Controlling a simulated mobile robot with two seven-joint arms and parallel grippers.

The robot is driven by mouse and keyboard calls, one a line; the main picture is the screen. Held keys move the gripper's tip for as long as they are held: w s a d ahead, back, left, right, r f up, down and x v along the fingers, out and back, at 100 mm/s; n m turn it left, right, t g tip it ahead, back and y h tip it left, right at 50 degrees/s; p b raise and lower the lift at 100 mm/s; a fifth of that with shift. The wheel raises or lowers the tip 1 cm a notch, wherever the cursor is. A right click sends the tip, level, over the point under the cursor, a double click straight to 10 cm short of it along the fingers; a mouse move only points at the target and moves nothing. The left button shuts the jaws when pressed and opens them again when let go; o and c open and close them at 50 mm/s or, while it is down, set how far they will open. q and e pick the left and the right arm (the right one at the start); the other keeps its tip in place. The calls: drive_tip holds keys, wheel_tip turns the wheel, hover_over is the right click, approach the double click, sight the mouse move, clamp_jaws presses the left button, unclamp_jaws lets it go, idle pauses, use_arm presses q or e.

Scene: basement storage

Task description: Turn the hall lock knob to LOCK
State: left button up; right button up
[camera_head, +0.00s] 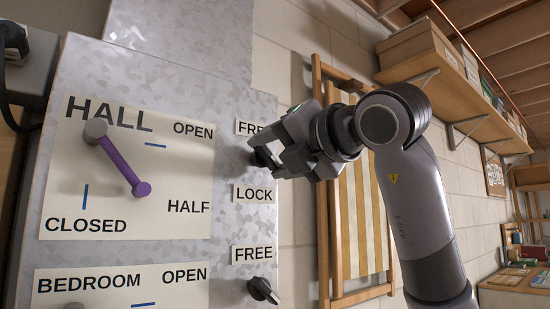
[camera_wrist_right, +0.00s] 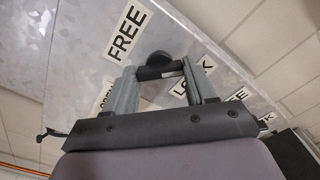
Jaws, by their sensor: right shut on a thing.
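The hall lock knob (camera_head: 262,157) is small and black, on the grey metal panel between the FREE label and the LOCK label (camera_head: 254,195). My right gripper (camera_head: 264,160) is shut on it; its fingers partly cover the knob in the head view. In the right wrist view the dark knob (camera_wrist_right: 158,66) shows between the two grey fingers (camera_wrist_right: 160,85), with FREE at its upper left and LOCK (camera_wrist_right: 195,78) at its right. The knob's exact angle is hard to tell. My left gripper is not in view.
The HALL plate (camera_head: 130,190) carries a purple lever (camera_head: 122,162) slanting down to the right. A second black knob (camera_head: 263,290) sits below, beside another FREE label.

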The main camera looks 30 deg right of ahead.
drive_tip(key=shift+r, duration=0.1)
idle(0.5)
drive_tip(key=o, duration=1)
drive_tip(key=shift+o, duration=0.2)
drive_tip(key=s+d+b, duration=0.1)
drive_tip(key=s, duration=0.6)
drive_tip(key=shift+s, duration=0.1)
